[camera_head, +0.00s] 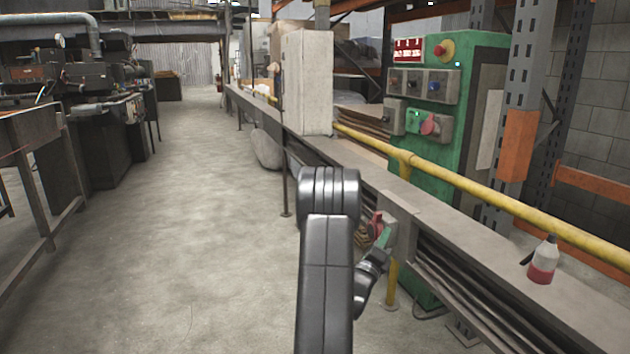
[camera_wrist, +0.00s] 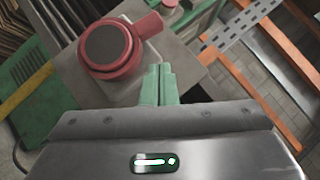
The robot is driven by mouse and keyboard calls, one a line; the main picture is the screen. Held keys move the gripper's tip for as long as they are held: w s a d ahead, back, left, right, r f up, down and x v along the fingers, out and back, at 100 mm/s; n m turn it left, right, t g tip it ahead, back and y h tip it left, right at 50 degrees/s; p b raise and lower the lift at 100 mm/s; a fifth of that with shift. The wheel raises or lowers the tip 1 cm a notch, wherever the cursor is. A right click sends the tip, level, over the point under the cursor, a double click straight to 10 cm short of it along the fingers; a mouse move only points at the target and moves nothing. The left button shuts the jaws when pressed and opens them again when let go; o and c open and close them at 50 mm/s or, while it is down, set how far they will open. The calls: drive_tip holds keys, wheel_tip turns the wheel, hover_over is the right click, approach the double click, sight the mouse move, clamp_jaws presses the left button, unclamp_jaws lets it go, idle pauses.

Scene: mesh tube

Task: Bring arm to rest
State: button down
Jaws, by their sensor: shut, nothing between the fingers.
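My arm (camera_head: 328,250) rises in the middle of the head view and bends down to the right. My gripper (camera_head: 384,238) is low beside the rail, partly behind the arm. In the wrist view my gripper's green fingers (camera_wrist: 158,76) are together with nothing between them. A red round switch with a dark face and a side handle (camera_wrist: 112,48) sits on a grey box (camera_wrist: 70,75), just beyond and left of the fingertips. In the head view the red switch (camera_head: 376,222) shows small next to the fingers. Whether the fingers touch it I cannot tell.
A long grey ledge (camera_head: 470,240) with a yellow pipe (camera_head: 490,196) runs along the right. A bottle with red liquid (camera_head: 543,262) stands on it. A green control cabinet (camera_head: 475,75) is behind. The concrete floor (camera_head: 190,230) at left is clear up to the machines.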

drive_tip(key=shift+s+a+f+m+t+h+b, duration=0.15)
drive_tip(key=shift+f+m+h+b, duration=0.15)
drive_tip(key=shift+m, duration=0.25)
drive_tip(key=shift+w+a+f+m+t+h+b, duration=0.1)
drive_tip(key=shift+f+m+t+h, duration=0.1)
drive_tip(key=shift+m+h, duration=0.3)
drive_tip(key=shift+r, duration=0.15)
